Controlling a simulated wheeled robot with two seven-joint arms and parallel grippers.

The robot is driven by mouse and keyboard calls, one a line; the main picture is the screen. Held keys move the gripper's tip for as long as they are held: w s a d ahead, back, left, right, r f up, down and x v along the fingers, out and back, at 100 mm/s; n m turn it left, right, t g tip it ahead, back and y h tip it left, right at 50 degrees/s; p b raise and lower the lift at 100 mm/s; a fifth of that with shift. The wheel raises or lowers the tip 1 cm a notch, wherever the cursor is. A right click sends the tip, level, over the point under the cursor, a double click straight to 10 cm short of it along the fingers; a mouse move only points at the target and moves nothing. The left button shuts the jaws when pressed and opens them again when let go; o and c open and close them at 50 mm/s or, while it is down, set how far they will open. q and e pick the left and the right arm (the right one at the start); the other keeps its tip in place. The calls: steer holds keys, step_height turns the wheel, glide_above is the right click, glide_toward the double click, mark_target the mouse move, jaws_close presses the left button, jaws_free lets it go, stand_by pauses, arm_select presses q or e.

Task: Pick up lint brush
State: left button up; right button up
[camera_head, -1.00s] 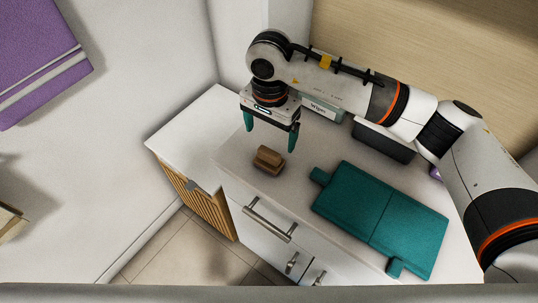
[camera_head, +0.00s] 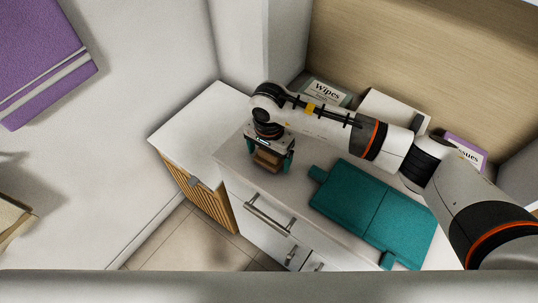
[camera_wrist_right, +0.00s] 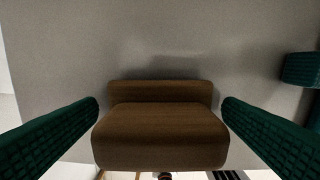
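The lint brush is a small brown wooden block (camera_head: 266,160) on the white counter, near its front edge. In the right wrist view the brush (camera_wrist_right: 160,135) lies between two green fingers, with a small gap visible on each side. My right gripper (camera_head: 270,166) is low over the brush, with a finger on either side of it. The right gripper (camera_wrist_right: 160,112) is open in the wrist view. My left gripper is not in view.
A teal folded mat (camera_head: 370,207) lies to the right on the counter. A wipes box (camera_head: 328,92), a white container (camera_head: 390,106) and a tissues box (camera_head: 466,150) stand behind my right arm. Drawers with handles (camera_head: 268,219) are below the counter's front edge.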

steer(key=c, duration=1)
step_height(320, 180, up, 9)
steer(key=b, duration=0.2)
steer(key=shift+b, duration=0.3)
steer(key=shift+r, duration=0.55)
